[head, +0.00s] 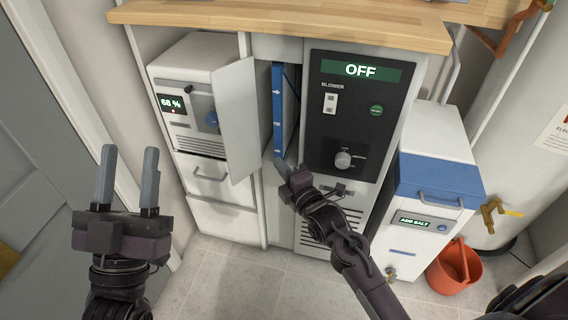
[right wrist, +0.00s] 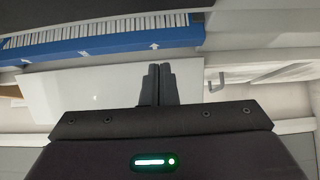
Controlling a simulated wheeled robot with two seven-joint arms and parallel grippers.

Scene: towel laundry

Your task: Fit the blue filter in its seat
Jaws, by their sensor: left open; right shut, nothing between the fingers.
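The blue filter (head: 278,105) stands upright in a narrow slot between the open white door and the black blower panel. White arrows mark its blue edge. In the right wrist view the filter (right wrist: 105,42) runs across the upper left, with its white pleats showing. How deep it sits in its seat I cannot tell. My right gripper (head: 284,167) is shut and empty, close to the filter's lower end; whether it touches is unclear. Its closed fingers also show in the right wrist view (right wrist: 157,82). My left gripper (head: 128,178) is open and empty, far left of the filter.
The white door (head: 240,120) stands open left of the slot. The blower panel (head: 357,125) reads OFF. A white cabinet (head: 185,85) reading 68 % stands left, a blue-lidded salt unit (head: 438,178) and an orange bucket (head: 455,268) right. A wooden counter (head: 290,24) overhangs. Floor in front is clear.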

